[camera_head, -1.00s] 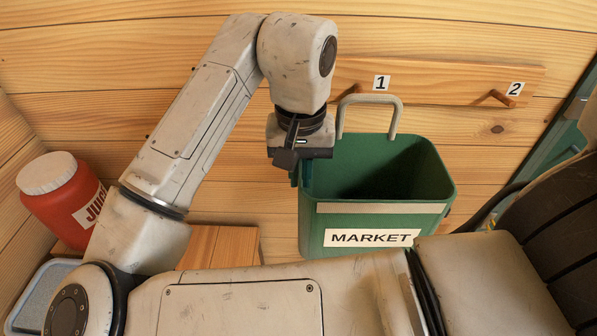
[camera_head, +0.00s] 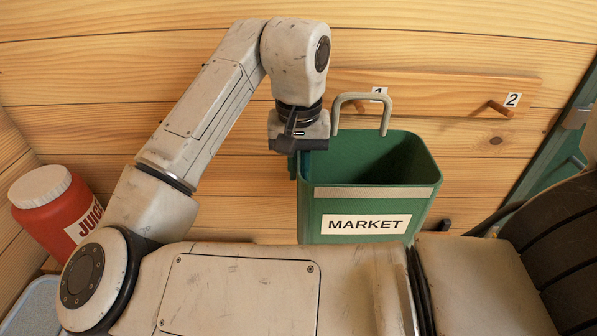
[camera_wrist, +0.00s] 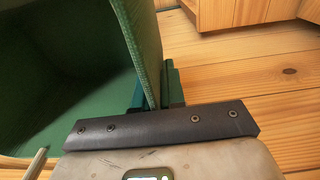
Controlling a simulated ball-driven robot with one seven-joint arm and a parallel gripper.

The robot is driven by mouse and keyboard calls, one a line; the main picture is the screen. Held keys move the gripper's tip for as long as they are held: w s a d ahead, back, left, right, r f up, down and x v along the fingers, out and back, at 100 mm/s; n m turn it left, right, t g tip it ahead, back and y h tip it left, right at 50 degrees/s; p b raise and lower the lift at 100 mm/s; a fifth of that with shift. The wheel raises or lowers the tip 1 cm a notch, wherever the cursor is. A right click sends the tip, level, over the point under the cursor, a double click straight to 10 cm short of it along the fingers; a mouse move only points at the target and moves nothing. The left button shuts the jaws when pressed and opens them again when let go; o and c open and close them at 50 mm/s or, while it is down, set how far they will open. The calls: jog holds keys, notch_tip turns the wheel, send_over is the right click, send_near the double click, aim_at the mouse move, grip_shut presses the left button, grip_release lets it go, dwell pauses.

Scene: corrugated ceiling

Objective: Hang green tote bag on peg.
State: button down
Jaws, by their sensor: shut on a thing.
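The green tote bag (camera_head: 325,208) is open-topped, with a MARKET label and a beige band on its front. Its beige loop handle (camera_head: 361,97) stands up at the back rim. My gripper (camera_head: 299,165) is shut on the bag's left side wall near the top. In the wrist view the fingers (camera_wrist: 157,88) pinch that wall, with the bag's hollow inside (camera_wrist: 60,70) on the left. A peg board on the wall carries peg 2 (camera_head: 501,108) at the right. The peg by label 1 (camera_head: 379,92) is hidden behind the handle, which partly covers the label too.
A red juice jar (camera_head: 52,205) with a white lid stands at the left. A light blue tray (camera_head: 30,308) shows at the lower left corner. A green frame (camera_head: 548,150) edges the right side. The plank wall is close behind the bag.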

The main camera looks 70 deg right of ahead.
jog(key=shift+w+d+f, duration=0.25)
jog(key=shift+d, duration=0.3)
jog(key=shift+w+d+f, duration=0.2)
jog(key=shift+d+f, duration=0.05)
jog(key=shift+d, duration=0.3)
jog(key=shift+w+d+f, duration=0.25)
jog(key=shift+d, duration=0.3)
jog(key=shift+f, duration=0.1)
jog(key=c, duration=1.1)
grip_release()
jog(key=shift+c, duration=0.2)
jog(key=r, duration=1)
jog(key=shift+a+r, duration=0.2)
jog(key=shift+r, duration=0.2)
jog(key=shift+s, duration=0.1)
